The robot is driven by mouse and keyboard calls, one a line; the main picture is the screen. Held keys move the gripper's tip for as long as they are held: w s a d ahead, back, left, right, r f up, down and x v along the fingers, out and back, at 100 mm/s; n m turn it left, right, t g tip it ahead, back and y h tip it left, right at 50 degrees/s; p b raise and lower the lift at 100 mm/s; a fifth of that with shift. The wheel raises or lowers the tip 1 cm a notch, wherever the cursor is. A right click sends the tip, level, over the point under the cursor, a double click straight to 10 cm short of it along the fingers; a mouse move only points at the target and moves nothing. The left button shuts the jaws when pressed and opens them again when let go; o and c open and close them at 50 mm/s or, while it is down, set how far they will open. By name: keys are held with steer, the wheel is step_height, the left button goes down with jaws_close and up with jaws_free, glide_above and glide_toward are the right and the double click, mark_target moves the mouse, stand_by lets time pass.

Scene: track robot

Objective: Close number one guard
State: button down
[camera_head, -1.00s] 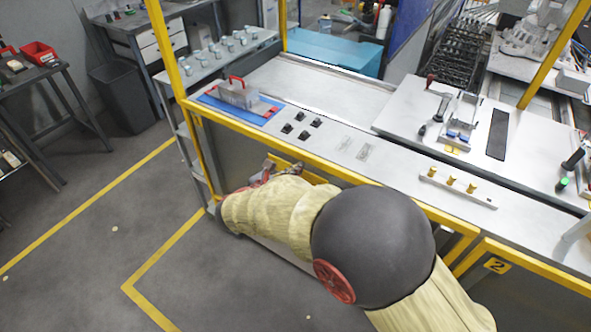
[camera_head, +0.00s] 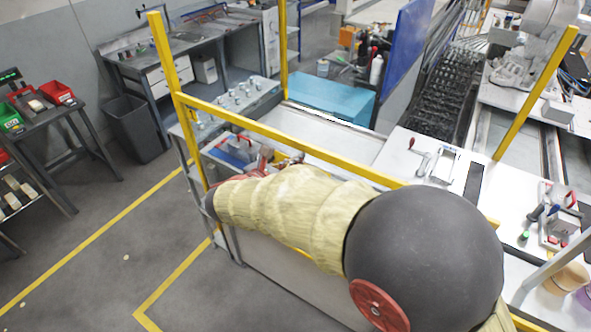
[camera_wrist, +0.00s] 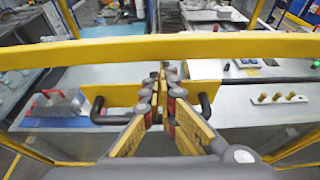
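The guard's yellow top bar (camera_head: 300,146) crosses above the front of the left workstation, between upright yellow posts. In the wrist view the bar (camera_wrist: 200,46) spans the upper picture. Below it is a yellow plate (camera_wrist: 118,94) with a black U-shaped handle (camera_wrist: 97,112), whose ends show on both sides of my gripper (camera_wrist: 165,78). My fingers are drawn together around the handle's middle, which they hide. In the head view my gripper (camera_head: 293,160) is at the guard's left part, mostly covered by my arm.
A grey box with a red handle (camera_wrist: 52,102) sits on a blue mat on the worktop behind the guard. A fixture with brass pegs (camera_wrist: 277,98) stands to the right. A blue box (camera_head: 325,98) is at the back. The floor in front-left is clear.

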step_height(320, 180, up, 26)
steer(key=p, duration=1.4)
steer(key=shift+r+p, duration=0.25)
steer(key=shift+p, duration=0.05)
steer(key=shift+r, duration=0.1)
